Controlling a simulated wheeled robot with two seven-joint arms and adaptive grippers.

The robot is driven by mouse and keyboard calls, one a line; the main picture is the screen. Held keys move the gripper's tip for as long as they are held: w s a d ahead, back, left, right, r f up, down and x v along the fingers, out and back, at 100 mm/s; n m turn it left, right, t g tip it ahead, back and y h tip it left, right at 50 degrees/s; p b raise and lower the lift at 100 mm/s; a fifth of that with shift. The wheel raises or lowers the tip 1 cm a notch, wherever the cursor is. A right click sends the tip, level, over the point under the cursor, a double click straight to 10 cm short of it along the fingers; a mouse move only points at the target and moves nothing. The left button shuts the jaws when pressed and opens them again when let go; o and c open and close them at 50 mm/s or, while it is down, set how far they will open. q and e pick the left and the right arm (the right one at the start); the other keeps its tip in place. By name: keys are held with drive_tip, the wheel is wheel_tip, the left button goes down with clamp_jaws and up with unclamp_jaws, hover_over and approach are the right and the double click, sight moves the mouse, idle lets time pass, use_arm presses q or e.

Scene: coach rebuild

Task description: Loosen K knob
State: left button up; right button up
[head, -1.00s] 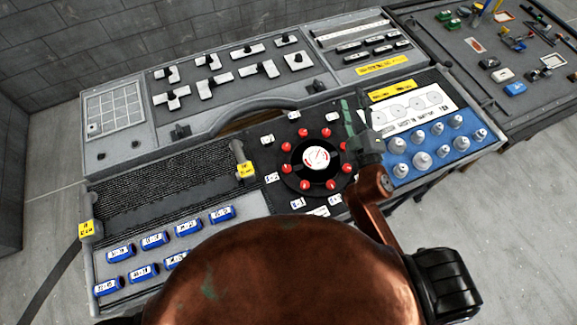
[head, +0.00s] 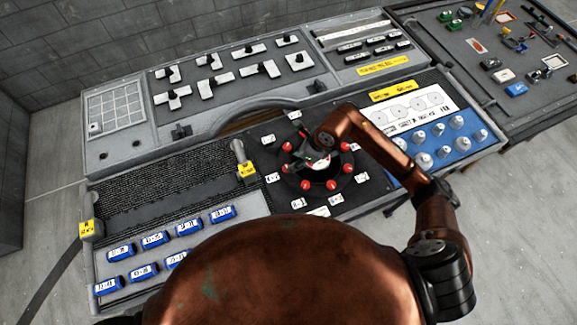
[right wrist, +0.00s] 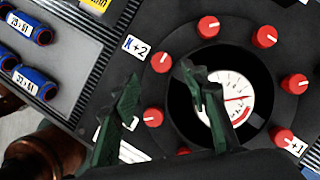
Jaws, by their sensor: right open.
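The round black dial plate (head: 338,188) carries a ring of red knobs around a white gauge (right wrist: 236,95). In the right wrist view a white label reading K+2 (right wrist: 137,47) stands beside one red knob, the K knob (right wrist: 162,62). In the head view this knob (head: 283,168) seems to be on the ring's left side. My right gripper (head: 299,158) is over the left part of the dial. Its green fingers (right wrist: 158,80) are open, with the K knob just beyond the gap between their tips. Contact cannot be told. My left gripper is not in view.
Blue labelled cylinders (head: 155,240) lie in the left tray. A post with a yellow tag (head: 246,171) stands left of the dial. A blue panel with grey pegs (head: 422,160) is on the right. The open lid (head: 225,128) with T-shaped parts rises behind.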

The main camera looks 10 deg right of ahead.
drive_tip(key=x, duration=0.7)
drive_tip(key=shift+f+p, duration=0.3)
drive_tip(key=shift+f, duration=0.1)
drive_tip(key=shift+w, duration=0.1)
drive_tip(key=c, duration=1.1)
